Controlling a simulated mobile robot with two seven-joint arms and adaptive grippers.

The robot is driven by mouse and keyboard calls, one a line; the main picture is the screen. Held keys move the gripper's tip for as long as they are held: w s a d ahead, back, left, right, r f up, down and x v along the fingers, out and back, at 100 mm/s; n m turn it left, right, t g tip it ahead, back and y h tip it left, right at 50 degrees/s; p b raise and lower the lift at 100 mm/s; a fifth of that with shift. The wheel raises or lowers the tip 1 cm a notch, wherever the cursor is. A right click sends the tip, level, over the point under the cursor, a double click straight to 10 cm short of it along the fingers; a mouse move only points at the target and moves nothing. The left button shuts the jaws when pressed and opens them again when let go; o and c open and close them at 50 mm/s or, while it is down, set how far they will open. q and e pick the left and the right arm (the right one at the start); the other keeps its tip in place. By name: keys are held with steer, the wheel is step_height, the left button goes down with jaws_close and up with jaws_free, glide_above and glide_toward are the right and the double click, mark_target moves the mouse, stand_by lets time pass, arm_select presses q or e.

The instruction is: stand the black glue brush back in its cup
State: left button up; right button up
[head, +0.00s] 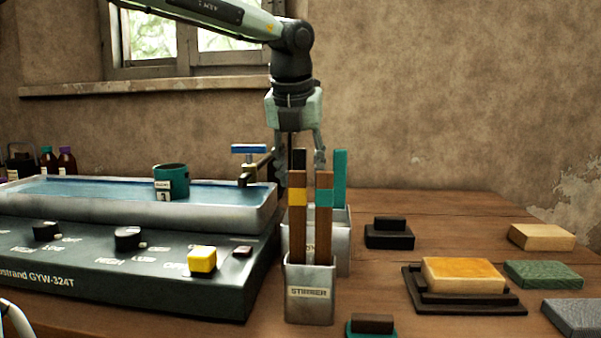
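A black upright handle (298,159), which looks like the glue brush, shows its top end behind a stirrer; its lower part is hidden. A metal cup (343,254) stands behind the front cup, and a teal handle (340,180) rises from it. I cannot tell for certain whether the black brush stands inside this rear cup. My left gripper (300,160) points down from above. Its fingers look spread, one to each side of the black handle, with gaps between. My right gripper is not in view.
The front cup labelled STIRRER (309,306) holds two brown sticks, with yellow (298,197) and teal (324,198) bands. A control console (130,280) and water tray (100,215) are left. Dark blocks (390,238) and an orange pad (463,274) lie right. Bare table lies behind them.

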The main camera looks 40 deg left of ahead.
arm_select(q)
steer(key=v, duration=1.2)
